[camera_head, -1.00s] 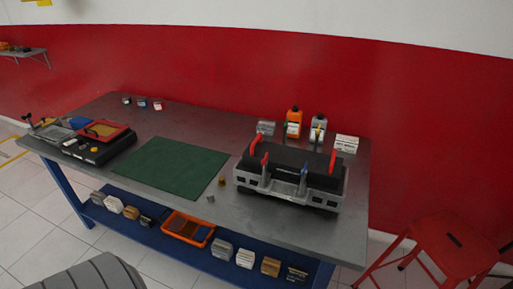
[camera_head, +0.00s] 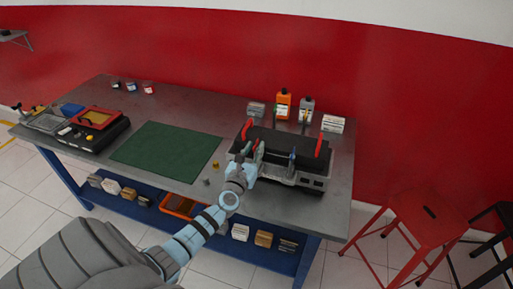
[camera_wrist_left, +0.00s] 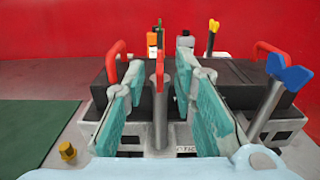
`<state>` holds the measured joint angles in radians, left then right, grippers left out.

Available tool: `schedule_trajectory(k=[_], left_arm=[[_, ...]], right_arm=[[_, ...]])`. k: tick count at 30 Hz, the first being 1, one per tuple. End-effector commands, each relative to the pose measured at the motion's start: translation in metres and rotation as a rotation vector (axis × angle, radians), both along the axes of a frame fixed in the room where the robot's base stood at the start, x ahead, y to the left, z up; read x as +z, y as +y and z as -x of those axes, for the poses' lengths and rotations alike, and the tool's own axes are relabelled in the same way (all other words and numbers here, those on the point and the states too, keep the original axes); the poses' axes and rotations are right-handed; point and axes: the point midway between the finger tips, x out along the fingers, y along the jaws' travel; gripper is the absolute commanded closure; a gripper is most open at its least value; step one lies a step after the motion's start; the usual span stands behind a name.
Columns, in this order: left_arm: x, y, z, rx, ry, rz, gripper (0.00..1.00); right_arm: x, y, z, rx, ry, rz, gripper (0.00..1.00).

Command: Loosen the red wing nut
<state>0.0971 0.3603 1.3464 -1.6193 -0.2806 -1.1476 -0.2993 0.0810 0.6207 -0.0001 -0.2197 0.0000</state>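The red wing nut (camera_wrist_left: 159,56) sits on top of a grey upright post at the near side of the engine block. In the left wrist view it stands between the two teal fingers of my left gripper (camera_wrist_left: 161,75). The gripper is open, with a finger on each side of the post and a visible gap; contact cannot be told. In the head view my left gripper (camera_head: 251,158) is at the near left of the engine block (camera_head: 311,178) and mostly hides the red wing nut. My right gripper is not in view.
A blue wing nut (camera_wrist_left: 288,72) stands to the right, a yellow one (camera_wrist_left: 213,27) behind. Red handles (camera_wrist_left: 114,60) rise at both ends of the block. A brass bolt (camera_wrist_left: 67,151) stands left of the block. The green mat (camera_head: 166,152) is clear.

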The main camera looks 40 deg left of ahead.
Motion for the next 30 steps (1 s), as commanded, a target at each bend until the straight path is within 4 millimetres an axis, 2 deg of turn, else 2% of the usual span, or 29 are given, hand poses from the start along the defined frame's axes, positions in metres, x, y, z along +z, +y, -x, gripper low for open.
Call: schedule_trajectory(k=[3,6,14,18,19,30], left_arm=[[-0.003,0.005,-0.014,0.000,0.000,-0.001,0.75],[-0.002,0.007,-0.020,0.000,0.000,0.001,0.75],[-0.001,0.007,-0.021,0.000,0.001,0.001,0.75],[-0.001,0.007,-0.021,-0.001,0.001,0.001,0.97],[-0.001,0.007,-0.021,-0.001,0.001,0.001,1.00],[0.000,0.007,-0.021,0.031,0.000,0.002,1.00]], right_arm=[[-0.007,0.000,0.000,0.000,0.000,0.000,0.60],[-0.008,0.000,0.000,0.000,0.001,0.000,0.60],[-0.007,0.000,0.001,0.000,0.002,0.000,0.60],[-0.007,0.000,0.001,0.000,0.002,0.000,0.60],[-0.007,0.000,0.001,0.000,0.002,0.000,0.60],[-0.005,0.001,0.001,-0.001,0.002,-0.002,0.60]])
